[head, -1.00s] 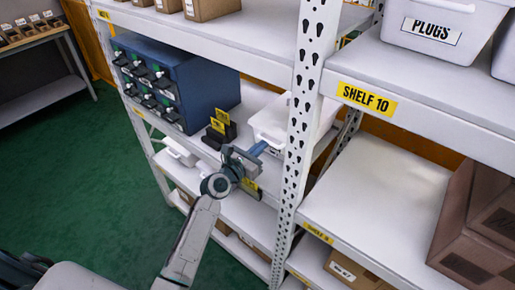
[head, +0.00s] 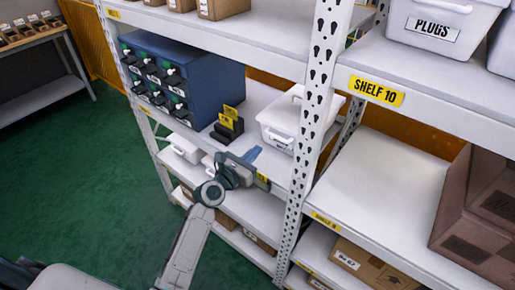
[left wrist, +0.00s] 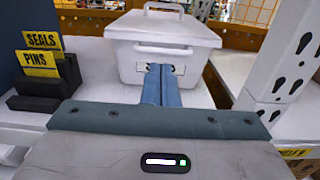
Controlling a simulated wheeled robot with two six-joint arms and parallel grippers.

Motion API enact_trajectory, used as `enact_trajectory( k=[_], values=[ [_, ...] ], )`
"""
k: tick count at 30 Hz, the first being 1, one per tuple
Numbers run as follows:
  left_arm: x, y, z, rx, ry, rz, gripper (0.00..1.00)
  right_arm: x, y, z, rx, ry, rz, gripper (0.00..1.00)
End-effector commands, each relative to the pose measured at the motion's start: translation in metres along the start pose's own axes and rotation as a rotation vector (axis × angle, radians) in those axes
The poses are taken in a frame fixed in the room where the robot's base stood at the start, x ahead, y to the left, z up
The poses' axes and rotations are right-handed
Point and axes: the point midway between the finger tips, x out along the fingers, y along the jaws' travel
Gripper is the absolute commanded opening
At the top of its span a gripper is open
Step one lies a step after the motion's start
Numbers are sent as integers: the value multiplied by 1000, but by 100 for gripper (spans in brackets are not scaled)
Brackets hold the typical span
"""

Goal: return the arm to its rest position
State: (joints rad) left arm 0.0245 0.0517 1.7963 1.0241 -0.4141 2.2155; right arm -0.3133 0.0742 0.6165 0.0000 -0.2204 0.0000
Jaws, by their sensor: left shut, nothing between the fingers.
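My left gripper (head: 251,154) is in front of the middle shelf in the head view, with its arm coming up from the bottom. Its blue fingers (left wrist: 161,84) are together and empty in the left wrist view. They point at a white lidded bin (left wrist: 165,45) and overlap its label in that view; I cannot tell whether they touch it. The same bin stands on the shelf in the head view (head: 283,123), just beyond the fingertips. My right gripper is not in view.
A blue drawer cabinet (head: 212,88) stands on the same shelf at the left. A black holder with yellow SEALS and PINS cards (head: 227,125) sits between cabinet and bin. A perforated white post (head: 316,110) rises to the right. Green floor (head: 80,185) is clear at the left.

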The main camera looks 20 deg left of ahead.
Motion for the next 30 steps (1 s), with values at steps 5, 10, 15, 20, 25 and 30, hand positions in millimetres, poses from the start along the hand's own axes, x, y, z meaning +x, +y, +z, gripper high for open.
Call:
enact_trajectory(
  k=[5, 10, 15, 20, 25, 30],
  values=[
    [-29, 0, -2, 3, 2, 0, 0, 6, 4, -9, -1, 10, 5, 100],
    [-57, 0, -2, 4, 2, 0, 0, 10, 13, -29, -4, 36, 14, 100],
    [-72, 0, 0, 2, 1, 0, 0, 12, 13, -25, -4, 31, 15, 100],
    [-75, 0, 0, 1, 0, 0, 0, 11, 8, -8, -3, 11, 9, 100],
    [-75, 4, -18, 48, 31, 11, 0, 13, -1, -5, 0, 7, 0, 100],
    [-81, 18, -111, 313, 201, 35, 0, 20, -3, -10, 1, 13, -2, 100]
  ],
)
